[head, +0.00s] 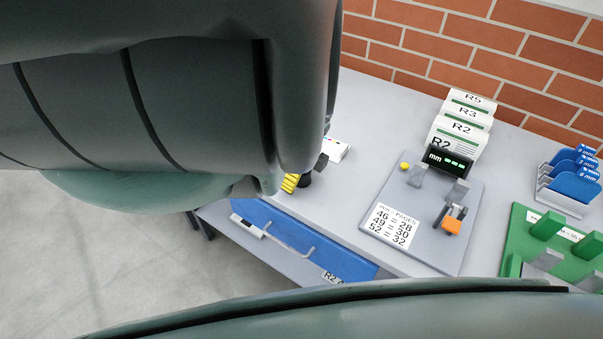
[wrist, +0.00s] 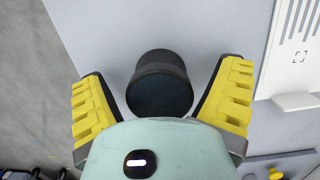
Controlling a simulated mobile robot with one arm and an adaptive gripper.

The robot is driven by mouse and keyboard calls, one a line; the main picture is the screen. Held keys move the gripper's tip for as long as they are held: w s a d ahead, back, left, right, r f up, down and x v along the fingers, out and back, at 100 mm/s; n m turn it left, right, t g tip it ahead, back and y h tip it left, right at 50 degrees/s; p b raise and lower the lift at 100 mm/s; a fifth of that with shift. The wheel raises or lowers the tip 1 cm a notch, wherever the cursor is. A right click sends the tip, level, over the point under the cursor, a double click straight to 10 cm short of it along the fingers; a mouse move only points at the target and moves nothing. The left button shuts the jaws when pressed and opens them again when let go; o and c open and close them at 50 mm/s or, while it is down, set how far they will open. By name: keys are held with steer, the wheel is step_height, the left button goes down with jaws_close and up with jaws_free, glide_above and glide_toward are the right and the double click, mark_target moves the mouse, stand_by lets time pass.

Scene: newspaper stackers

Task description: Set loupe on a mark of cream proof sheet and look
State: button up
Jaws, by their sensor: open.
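A black round loupe (wrist: 160,84) stands on the grey table in the wrist view. My gripper (wrist: 161,92) is open, with a yellow-padded finger on each side of the loupe and a gap on both sides. In the head view one yellow finger of my gripper (head: 290,183) shows beside the dark loupe (head: 305,181); my arm hides the rest. A pale sheet (wrist: 289,76) with grey bars and a small bracketed mark lies to the right in the wrist view. I cannot tell whether it is the cream proof sheet.
A blue drawer front (head: 330,256) with a handle is below the table edge. To the right are a grey board (head: 421,237) with a black mm display (head: 447,162), white labelled cards (head: 460,128), blue holders (head: 577,183) and a green fixture (head: 523,233). A brick wall (head: 450,50) stands behind.

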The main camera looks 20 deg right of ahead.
steer(key=shift+c, duration=0.2)
steer(key=c, duration=1.4)
steer(key=shift+r, duration=0.25)
steer(key=shift+r+b, duration=0.8)
steer(key=shift+r, duration=0.65)
steer(key=s+p, duration=0.2)
steer(key=s, duration=0.2)
steer(key=s+r+p, duration=0.1)
steer(key=s+p, duration=0.2)
steer(key=s, duration=0.2)
steer(key=s+p, duration=0.3)
steer(key=s, duration=0.1)
steer(key=shift+s+r, duration=0.2)
steer(key=shift+r, duration=0.15)
steer(key=shift+s+p, duration=0.95)
steer(key=shift+s, duration=0.35)
